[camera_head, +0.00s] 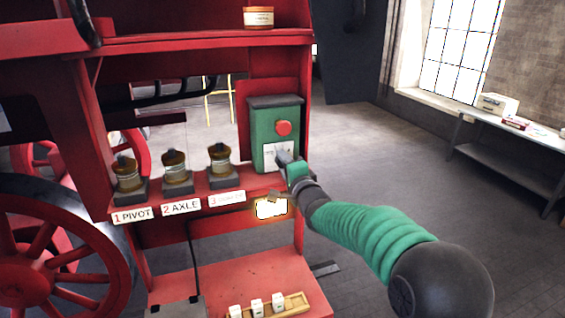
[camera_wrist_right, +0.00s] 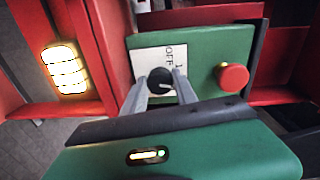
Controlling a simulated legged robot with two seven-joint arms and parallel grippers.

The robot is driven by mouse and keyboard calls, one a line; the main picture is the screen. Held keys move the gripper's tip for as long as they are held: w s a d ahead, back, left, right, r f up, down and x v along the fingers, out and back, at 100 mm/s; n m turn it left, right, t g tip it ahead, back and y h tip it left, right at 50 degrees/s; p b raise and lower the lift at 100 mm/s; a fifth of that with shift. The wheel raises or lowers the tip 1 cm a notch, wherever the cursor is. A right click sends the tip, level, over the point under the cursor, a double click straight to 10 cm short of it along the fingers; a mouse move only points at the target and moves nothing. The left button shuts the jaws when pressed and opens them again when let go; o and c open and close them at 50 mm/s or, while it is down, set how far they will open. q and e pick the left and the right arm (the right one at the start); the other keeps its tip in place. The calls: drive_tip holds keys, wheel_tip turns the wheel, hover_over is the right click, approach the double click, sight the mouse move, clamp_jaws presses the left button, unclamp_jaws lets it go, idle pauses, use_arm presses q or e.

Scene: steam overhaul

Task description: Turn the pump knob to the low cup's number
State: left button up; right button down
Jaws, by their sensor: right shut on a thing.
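The green pump box (camera_head: 262,125) has a red button (camera_head: 284,128) and a white dial plate (camera_head: 268,150). My right gripper (camera_head: 284,156) is at the plate and hides its knob in the head view. In the right wrist view the fingers (camera_wrist_right: 161,90) are shut on the black knob (camera_wrist_right: 160,79); the plate (camera_wrist_right: 146,62) reads OFF beside it, other marks are partly hidden. Three brass-topped oil cups stand in a row: cup 1 PIVOT (camera_head: 126,172), cup 2 AXLE (camera_head: 176,168) and cup 3 (camera_head: 219,160), whose label is blurred. Their oil levels are too small to tell.
A lit lamp (camera_head: 271,208) sits below the box, close to my right wrist. A wooden tray (camera_head: 290,309) with small white blocks lies on the lower red shelf. A tin (camera_head: 259,17) stands on the top shelf. Open floor lies right, before a side table (camera_head: 500,130).

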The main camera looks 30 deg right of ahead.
drive_tip(key=shift+s+d+f+m, duration=0.1)
drive_tip(key=shift+f+m, duration=0.15)
drive_tip(key=shift+m, duration=0.35)
drive_tip(key=c, duration=1.3)
unclamp_jaws()
drive_tip(key=shift+o, duration=1.7)
drive_tip(key=shift+s+d+r, duration=0.1)
drive_tip(key=shift+d, duration=0.05)
